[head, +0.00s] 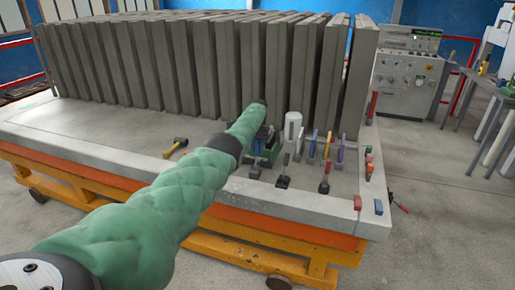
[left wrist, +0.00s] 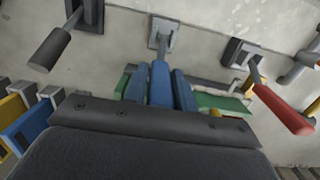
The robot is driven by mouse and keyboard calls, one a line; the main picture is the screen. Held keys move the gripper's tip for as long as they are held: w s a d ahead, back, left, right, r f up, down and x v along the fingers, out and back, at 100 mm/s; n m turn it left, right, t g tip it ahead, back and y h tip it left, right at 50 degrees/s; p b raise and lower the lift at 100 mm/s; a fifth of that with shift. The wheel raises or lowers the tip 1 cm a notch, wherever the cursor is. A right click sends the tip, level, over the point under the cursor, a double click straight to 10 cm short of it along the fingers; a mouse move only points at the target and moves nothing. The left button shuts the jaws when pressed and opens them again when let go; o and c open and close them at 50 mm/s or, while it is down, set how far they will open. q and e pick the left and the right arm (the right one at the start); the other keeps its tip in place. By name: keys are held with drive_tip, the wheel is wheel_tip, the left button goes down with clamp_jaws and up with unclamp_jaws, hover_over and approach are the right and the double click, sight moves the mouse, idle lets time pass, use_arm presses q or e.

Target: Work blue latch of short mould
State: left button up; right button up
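The blue latch handle (left wrist: 160,82) shows in the middle of the left wrist view and runs up to a grey bracket (left wrist: 163,35) on the concrete-grey mould bed. My left gripper (left wrist: 158,92) reaches over it, with one blue finger-like piece close along each side of the handle. Whether these press on it, I cannot tell. In the head view my left gripper (head: 263,143) is low at the mould's front edge, largely hidden by my green-sleeved arm, and the latch there is covered. The short mould (head: 90,125) lies on an orange frame. My right gripper is out of view.
A black-handled latch (left wrist: 52,48) and a red-handled latch (left wrist: 283,108) flank the blue one. A white cylinder (head: 293,131) and several coloured clamps stand right of my gripper. A yellow-headed hammer (head: 176,147) lies left. Upright grey panels (head: 200,65) fill the back.

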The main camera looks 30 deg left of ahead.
sight(258, 140)
use_arm(q)
drive_tip(key=shift+o, duration=1.3)
drive_tip(key=shift+w+f, duration=0.1)
drive_tip(key=shift+f, duration=0.05)
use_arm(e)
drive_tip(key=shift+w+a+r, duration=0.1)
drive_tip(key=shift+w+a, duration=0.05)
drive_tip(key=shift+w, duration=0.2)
use_arm(q)
drive_tip(key=r, duration=0.3)
drive_tip(key=shift+w+r+b, duration=0.2)
drive_tip(key=shift+b, duration=0.2)
wheel_tip(258, 140, up, 3)
drive_tip(key=shift+w+a+r+b, duration=0.1)
drive_tip(key=shift+w+r+b, duration=0.05)
drive_tip(key=shift+b, duration=0.35)
drive_tip(key=shift+r, duration=0.55)
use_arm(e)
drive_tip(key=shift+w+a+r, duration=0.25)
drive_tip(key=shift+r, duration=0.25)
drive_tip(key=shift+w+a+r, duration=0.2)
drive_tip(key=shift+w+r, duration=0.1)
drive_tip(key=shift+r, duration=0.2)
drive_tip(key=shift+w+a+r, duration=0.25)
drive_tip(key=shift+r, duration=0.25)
use_arm(q)
drive_tip(key=shift+f, duration=0.1)
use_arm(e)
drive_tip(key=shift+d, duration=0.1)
